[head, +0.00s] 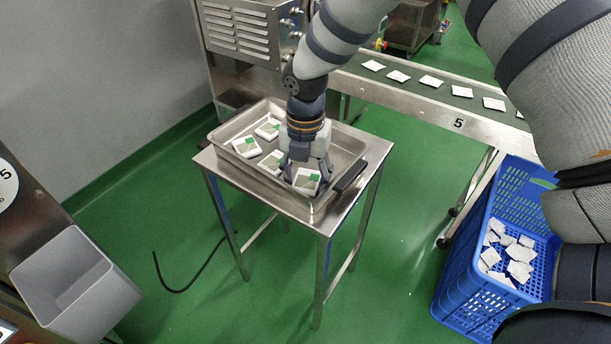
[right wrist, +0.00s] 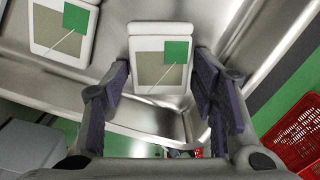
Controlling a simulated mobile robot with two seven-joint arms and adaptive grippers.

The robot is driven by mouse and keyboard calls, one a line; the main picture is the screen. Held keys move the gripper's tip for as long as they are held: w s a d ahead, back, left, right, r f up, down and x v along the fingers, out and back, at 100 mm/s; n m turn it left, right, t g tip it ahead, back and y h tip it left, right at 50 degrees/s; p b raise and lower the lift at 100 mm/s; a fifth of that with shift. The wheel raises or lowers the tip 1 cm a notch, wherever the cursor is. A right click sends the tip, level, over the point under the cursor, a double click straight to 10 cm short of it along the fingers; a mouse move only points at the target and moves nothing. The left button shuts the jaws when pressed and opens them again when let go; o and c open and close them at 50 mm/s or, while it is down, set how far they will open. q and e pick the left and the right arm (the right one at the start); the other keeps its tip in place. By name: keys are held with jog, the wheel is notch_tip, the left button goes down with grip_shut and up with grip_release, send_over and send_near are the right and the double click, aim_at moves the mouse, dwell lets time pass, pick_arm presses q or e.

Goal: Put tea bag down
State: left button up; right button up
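Several white square tea bag packets with green marks lie in a shallow metal tray (head: 345,150). One packet (head: 307,180) is at the tray's near side, between the fingers of my right gripper (head: 307,172). In the right wrist view that packet (right wrist: 160,65) lies flat, and a finger stands close beside each side edge. My right gripper (right wrist: 162,92) is spread a little wider than the packet; contact is hard to make out. Another packet (right wrist: 62,30) lies to its left there. Other packets (head: 268,129) (head: 246,146) (head: 272,162) lie behind and left. My left gripper is not in view.
The tray stands on a small metal table (head: 325,218). A conveyor (head: 425,95) with white sachets runs behind to the right. A blue crate (head: 462,270) of sachets is at right. A grey bin (head: 75,285) is at lower left. Green floor is open between.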

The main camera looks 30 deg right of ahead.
aim_at(305, 184)
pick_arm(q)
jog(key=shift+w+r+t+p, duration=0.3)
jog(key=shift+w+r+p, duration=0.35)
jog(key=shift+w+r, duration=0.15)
pick_arm(e)
notch_tip(305, 184, up, 13)
jog(key=shift+f, duration=0.2)
